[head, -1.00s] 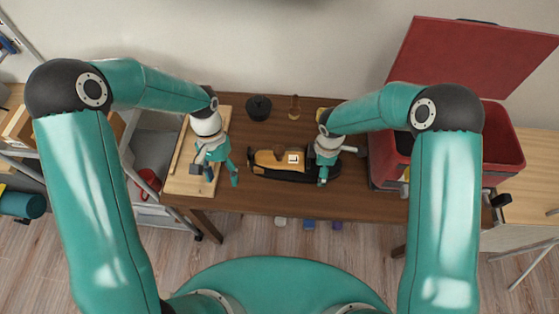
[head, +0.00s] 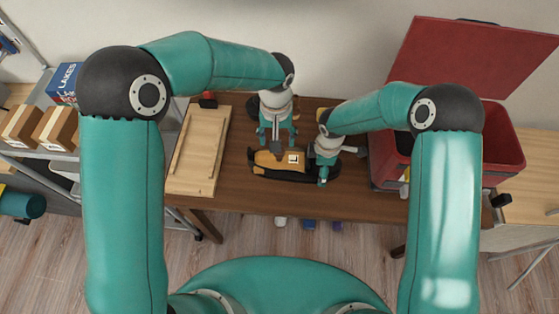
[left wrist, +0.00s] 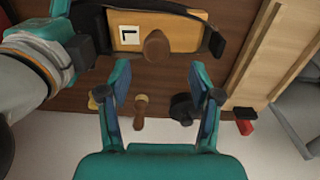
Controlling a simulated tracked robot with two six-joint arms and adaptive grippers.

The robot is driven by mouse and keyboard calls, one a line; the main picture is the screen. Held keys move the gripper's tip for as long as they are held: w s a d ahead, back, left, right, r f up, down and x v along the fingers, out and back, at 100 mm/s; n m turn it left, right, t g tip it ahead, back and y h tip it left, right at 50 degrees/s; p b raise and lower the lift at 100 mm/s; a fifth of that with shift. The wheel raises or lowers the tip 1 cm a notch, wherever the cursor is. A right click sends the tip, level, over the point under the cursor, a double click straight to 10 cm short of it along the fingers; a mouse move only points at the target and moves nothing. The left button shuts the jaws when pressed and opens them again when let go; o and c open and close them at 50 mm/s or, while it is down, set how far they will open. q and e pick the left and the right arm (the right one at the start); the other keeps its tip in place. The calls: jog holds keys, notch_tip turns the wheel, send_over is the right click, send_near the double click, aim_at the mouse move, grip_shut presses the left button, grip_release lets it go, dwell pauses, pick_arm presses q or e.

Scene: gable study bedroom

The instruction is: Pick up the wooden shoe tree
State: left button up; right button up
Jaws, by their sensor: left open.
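The wooden shoe tree (head: 266,160) is a tan block with a white label and lies within a dark shoe-like form (head: 290,177) on the brown table. In the left wrist view the shoe tree (left wrist: 180,35) shows its "L" label and a brown round knob (left wrist: 157,46). My left gripper (head: 277,140) is open above its back edge; in the left wrist view the fingers (left wrist: 160,85) stand apart with the knob just beyond the tips. My right gripper (head: 325,168) is at the right end of the dark form; its jaws are not clear.
A wooden board (head: 199,150) lies on the table's left. A red open bin (head: 387,160) stands at the right. Behind the shoe tree the left wrist view shows a dark round pot (left wrist: 182,107) and a small wooden item (left wrist: 140,110). The table's front strip is bare.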

aim_at(279, 159)
pick_arm(q)
jog(key=shift+s+d+f, duration=0.15)
jog(key=shift+f, duration=1.35)
jog(key=shift+s+d+f, duration=0.1)
jog(key=shift+d+f, duration=0.05)
jog(key=shift+f, duration=1.3)
jog(key=c, duration=1.2)
